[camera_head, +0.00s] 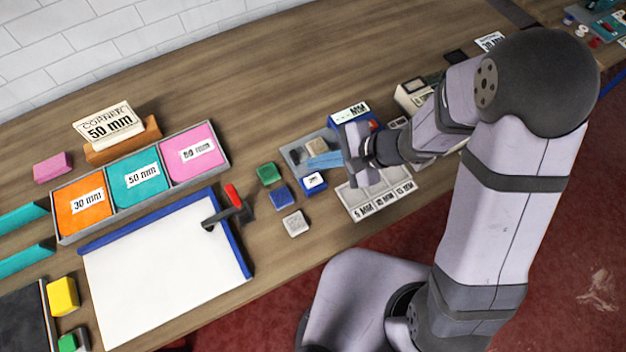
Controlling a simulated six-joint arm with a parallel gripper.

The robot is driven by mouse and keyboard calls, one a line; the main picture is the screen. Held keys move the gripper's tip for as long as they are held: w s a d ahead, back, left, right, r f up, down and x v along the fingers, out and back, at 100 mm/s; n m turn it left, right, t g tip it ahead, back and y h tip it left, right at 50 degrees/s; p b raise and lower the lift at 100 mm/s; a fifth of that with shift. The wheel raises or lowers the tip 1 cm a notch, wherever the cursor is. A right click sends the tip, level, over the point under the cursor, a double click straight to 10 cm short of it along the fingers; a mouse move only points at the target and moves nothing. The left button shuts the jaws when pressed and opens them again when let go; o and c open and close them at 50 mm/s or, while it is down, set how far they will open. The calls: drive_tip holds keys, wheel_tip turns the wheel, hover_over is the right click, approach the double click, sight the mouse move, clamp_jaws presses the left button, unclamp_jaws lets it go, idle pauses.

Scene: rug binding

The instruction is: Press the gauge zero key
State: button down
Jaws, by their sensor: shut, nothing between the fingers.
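A blue gauge (347,112) with a pale display stands on the bench, partly hidden behind my gripper. A small red spot (374,125) shows at its right side, next to my gripper; I cannot tell whether it is the zero key. My gripper (357,180) is shut and empty, in front of the gauge and over the top edge of a pale labelled tray. I cannot tell whether it touches anything.
A grey tray (297,153) with blocks lies just left of my gripper. The pale labelled tray (350,205) is below it. Green (268,173), blue (281,197) and grey (295,223) blocks stand nearby. A cream device (411,92) is to the right.

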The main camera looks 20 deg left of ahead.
sight(318, 181)
wheel_tip(318, 181, down, 4)
drive_tip(key=shift+r+b, duration=0.1)
drive_tip(key=shift+b, duration=1.1)
drive_tip(key=shift+f+b, duration=0.85)
drive_tip(key=shift+b, duration=0.05)
drive_tip(key=shift+f+b, duration=0.8)
drive_tip(key=shift+b, duration=0.4)
idle(1.1)
drive_tip(key=shift+r, duration=0.1)
drive_tip(key=shift+r+p, duration=0.55)
drive_tip(key=shift+r, duration=0.2)
drive_tip(key=shift+r, duration=0.1)
drive_tip(key=shift+r+p, duration=1.85)
drive_tip(key=shift+r, duration=0.55)
